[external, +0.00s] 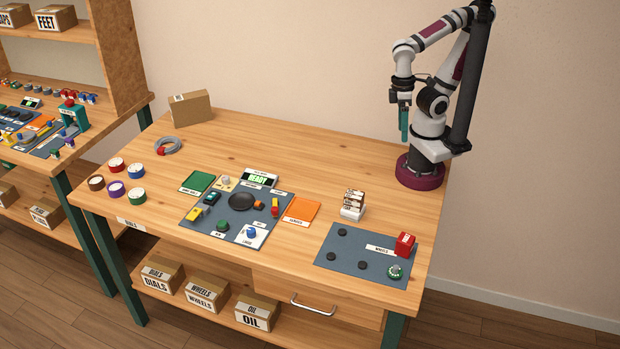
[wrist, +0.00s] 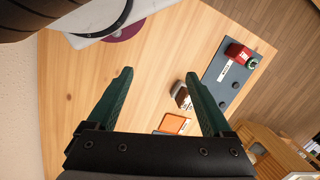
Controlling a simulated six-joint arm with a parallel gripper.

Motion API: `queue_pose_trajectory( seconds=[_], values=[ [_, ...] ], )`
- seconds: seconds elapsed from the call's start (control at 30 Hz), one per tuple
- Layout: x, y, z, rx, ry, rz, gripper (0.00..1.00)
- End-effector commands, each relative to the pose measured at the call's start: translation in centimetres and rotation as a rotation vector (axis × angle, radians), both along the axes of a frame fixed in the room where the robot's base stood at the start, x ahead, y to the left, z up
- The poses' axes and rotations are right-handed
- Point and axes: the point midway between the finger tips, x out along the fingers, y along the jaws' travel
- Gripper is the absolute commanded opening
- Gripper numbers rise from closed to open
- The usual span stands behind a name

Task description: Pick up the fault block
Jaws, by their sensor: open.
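No block in view has a label I can read clearly as "fault", so I cannot tell for sure which one it is. A red block (external: 405,244) with small white lettering stands at the right end of the dark wheels mat; it also shows in the wrist view (wrist: 237,53). A stack of small labelled pieces (external: 353,202) stands on a white base left of that mat, and in the wrist view (wrist: 182,94) it is near my right finger. My gripper (external: 404,124) hangs high over the back right of the table, fingers down. In the wrist view my gripper (wrist: 158,74) is wide open and empty.
The wheels mat (external: 350,262) holds several black discs and a green-and-white dial (external: 394,271). An orange mat (external: 301,209), a green mat (external: 197,182) and a grey work mat (external: 205,220) with parts lie mid-table. Several round dials are at left. The table's back is mostly clear.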

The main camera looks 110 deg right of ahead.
Motion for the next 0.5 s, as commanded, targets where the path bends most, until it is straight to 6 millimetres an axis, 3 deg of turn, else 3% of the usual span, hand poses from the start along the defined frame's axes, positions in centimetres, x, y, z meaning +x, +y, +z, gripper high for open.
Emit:
queue_pose_trajectory(
  seconds=[0.1, 0.13, 0.37, 0.5],
  values=[
    [0.0, 0.0, 0.0, 0.0, 0.0, 0.0, 0.85],
    [0.0, 0.0, 0.0, 0.0, 0.0, 0.0, 0.9],
    [0.0, 0.0, 0.0, 0.0, 0.001, 0.0, 0.9],
    [1.7, 1.3, 0.4, 0.057, 0.091, -0.019, 0.9]
  ],
)
